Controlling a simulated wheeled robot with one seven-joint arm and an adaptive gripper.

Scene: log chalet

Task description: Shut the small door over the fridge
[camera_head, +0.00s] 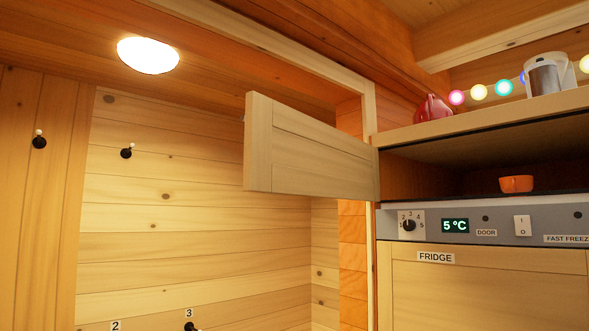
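The small wooden door (312,150) stands wide open to the left of the cupboard over the fridge. Its hinge side is at the cupboard's left edge, and its free end points left and out towards me. The cupboard opening (440,170) is uncovered, and an orange bowl (516,184) sits inside on its floor. The fridge (470,285), with a FRIDGE label on its closed wooden front, is directly below, under a grey control panel (470,226) reading 5 °C. My gripper is not in view.
On the ledge above the cupboard stand a red teapot (433,108), a metal jug (547,76) and coloured string lights (479,92). A round lamp (148,55) is on the ceiling. Black wall hooks (127,153) are on the left. The space before the cupboard looks clear.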

